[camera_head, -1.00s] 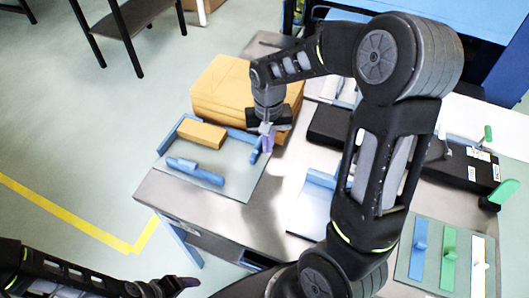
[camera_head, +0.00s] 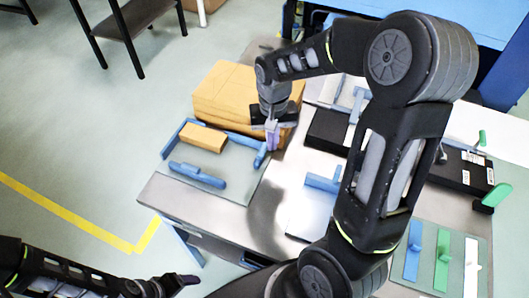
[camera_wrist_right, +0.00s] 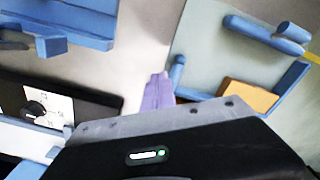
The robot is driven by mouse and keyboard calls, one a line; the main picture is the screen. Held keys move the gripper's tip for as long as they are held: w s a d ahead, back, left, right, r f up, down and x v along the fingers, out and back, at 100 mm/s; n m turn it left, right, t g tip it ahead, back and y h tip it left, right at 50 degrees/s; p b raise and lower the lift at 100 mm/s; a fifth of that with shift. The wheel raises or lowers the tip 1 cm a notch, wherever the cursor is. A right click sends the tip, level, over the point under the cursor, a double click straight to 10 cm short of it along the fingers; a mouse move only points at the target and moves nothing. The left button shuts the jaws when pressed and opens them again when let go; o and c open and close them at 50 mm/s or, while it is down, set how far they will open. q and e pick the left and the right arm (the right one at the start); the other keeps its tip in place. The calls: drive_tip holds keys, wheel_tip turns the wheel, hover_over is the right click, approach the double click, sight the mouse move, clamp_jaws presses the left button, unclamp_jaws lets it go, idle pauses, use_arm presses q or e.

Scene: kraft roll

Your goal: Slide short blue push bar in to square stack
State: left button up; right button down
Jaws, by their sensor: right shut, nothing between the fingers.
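The short blue push bar (camera_head: 261,157) stands at the right edge of the grey-green board (camera_head: 236,189); it also shows in the right wrist view (camera_wrist_right: 177,73). A small tan stack (camera_head: 203,138) lies on the board by the blue fence (camera_head: 186,124), with a visible gap between it and the short bar. My right gripper (camera_head: 272,146) is shut and empty, its purple fingers (camera_wrist_right: 158,92) just right of the short bar. I cannot tell whether they touch it. My left gripper (camera_head: 176,284) is low at the left, away from the table; its jaw opening is unclear.
A longer blue push bar (camera_head: 197,175) lies along the board's front. A large tan stack (camera_head: 227,92) stands behind. Right of the board is bare metal table (camera_head: 262,208), then another blue-edged fixture (camera_head: 322,182). Black boxes (camera_head: 328,130) sit farther right, partly behind my right arm.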

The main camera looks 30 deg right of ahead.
wheel_tip(320, 180, up, 3)
drive_tip(key=shift+r+p, duration=0.1)
drive_tip(key=shift+p, duration=0.75)
